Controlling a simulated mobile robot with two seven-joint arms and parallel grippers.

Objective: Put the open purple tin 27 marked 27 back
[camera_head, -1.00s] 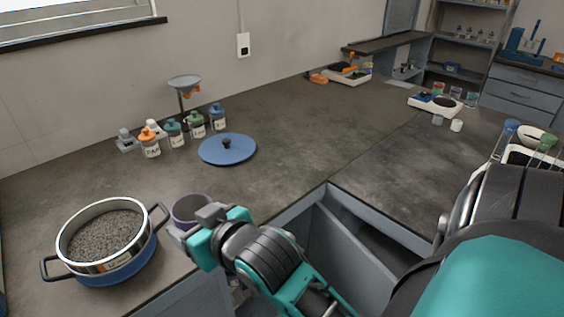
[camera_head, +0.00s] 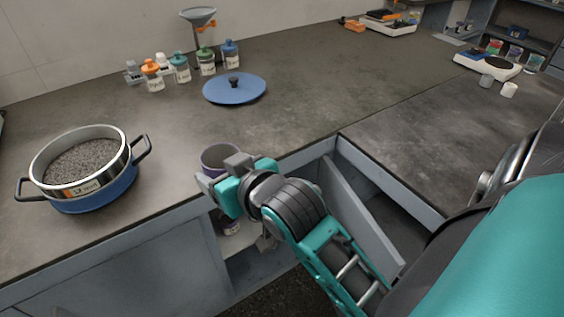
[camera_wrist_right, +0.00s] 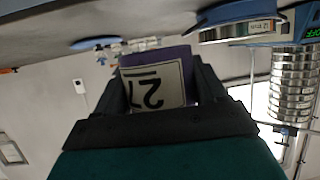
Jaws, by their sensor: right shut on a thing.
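The purple tin (camera_head: 219,156) is in my right gripper (camera_head: 220,176), in front of the counter's front edge. Its open top shows in the head view, but I cannot make out what is inside. In the right wrist view, the tin's pale label (camera_wrist_right: 155,88) reads 27 upside down, between the two dark fingers (camera_wrist_right: 163,95). The right gripper is shut on the tin. Its lower part is hidden behind the gripper in the head view. My left gripper is not in view.
A blue-bottomed sieve pan (camera_head: 88,168) with grey grains stands on the counter at left. A blue lid (camera_head: 234,89) and several small bottles (camera_head: 180,68) are farther back.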

